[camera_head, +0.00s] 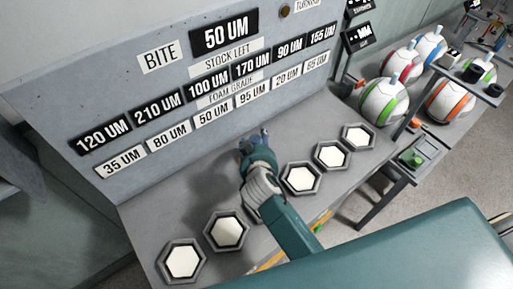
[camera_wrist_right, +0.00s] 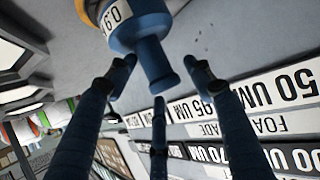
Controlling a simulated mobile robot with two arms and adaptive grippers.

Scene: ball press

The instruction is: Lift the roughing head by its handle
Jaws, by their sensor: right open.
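The roughing head (camera_wrist_right: 120,18) shows in the right wrist view as a blue body with a white label band, partly cut off by the top edge. Its blue handle (camera_wrist_right: 154,62) sticks out towards the camera, between my open fingers. My right gripper (camera_wrist_right: 160,78) has its fingers spread around the handle's end, and I see no clear contact. The roughing head is mostly hidden there behind my gripper and wrist. My left gripper is not in view.
Several white hexagonal pads (camera_head: 226,231) in grey frames line the bench (camera_head: 160,213). An upright panel (camera_head: 60,107) with label plates stands behind it. At the right, several striped balls (camera_head: 384,101) sit on another bench beside a small stand (camera_head: 418,159).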

